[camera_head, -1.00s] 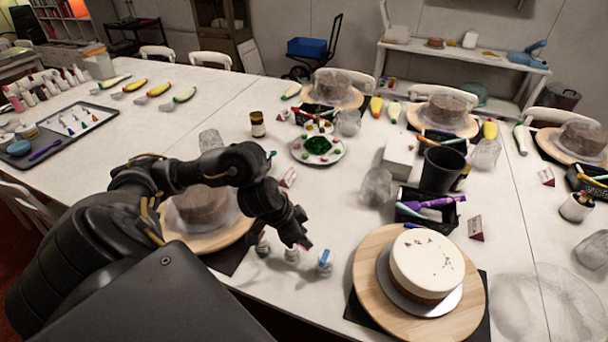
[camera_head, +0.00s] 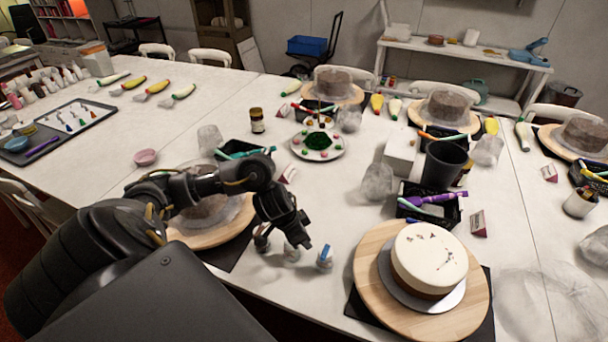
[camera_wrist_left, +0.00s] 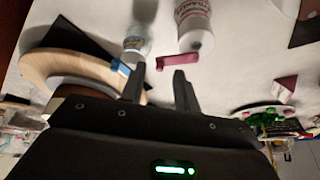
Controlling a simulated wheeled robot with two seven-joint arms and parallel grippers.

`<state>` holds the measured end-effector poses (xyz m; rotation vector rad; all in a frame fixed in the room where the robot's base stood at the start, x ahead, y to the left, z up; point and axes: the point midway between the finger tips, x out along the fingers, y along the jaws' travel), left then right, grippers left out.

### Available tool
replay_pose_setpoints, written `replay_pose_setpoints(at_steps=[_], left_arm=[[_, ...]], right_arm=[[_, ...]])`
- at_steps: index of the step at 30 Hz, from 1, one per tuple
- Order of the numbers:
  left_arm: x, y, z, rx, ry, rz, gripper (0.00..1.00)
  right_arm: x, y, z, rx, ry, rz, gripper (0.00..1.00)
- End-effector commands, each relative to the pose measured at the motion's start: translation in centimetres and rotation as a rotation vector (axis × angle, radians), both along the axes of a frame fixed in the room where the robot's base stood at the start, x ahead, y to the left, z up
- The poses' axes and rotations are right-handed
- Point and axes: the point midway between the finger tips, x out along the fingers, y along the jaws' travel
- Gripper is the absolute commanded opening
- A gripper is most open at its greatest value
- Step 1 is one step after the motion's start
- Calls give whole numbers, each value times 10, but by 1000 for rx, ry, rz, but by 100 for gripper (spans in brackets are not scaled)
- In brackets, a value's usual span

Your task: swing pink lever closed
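The pink lever (camera_wrist_left: 183,61) shows in the left wrist view as a short bar below a white bottle with red lettering (camera_wrist_left: 194,22). It lies just beyond my left gripper's fingertips, near the right finger; I cannot tell if they touch. My left gripper (camera_wrist_left: 158,72) has its fingers apart with nothing between them. In the head view my left gripper (camera_head: 302,240) points down over the small bottles (camera_head: 291,253) and hides the pink lever. A blue lever (camera_wrist_left: 120,67) sits left of the pink one; it also shows in the head view (camera_head: 325,252). My right gripper is out of view.
A white cake (camera_head: 429,257) on a wooden turntable (camera_head: 375,270) stands right of the small bottles. Another wooden turntable (camera_head: 222,237) with a brown cake is partly behind my left arm. A black bin of tools (camera_head: 405,212) is further back.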

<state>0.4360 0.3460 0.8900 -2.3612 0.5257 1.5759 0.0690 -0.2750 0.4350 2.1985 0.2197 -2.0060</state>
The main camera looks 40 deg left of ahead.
Motion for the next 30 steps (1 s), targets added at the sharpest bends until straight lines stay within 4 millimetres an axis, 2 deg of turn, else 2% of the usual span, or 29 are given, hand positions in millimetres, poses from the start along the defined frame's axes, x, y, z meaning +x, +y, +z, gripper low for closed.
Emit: replay_pose_setpoints(at_steps=[4,12,20,30], left_arm=[[3,-1,-8,1,0,0,31],[3,-2,-8,1,-1,-1,31],[3,-2,-8,1,-1,-1,0],[2,-1,-8,1,0,-23,0]], right_arm=[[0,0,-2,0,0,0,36],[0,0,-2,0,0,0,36],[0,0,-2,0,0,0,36],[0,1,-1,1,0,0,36]])
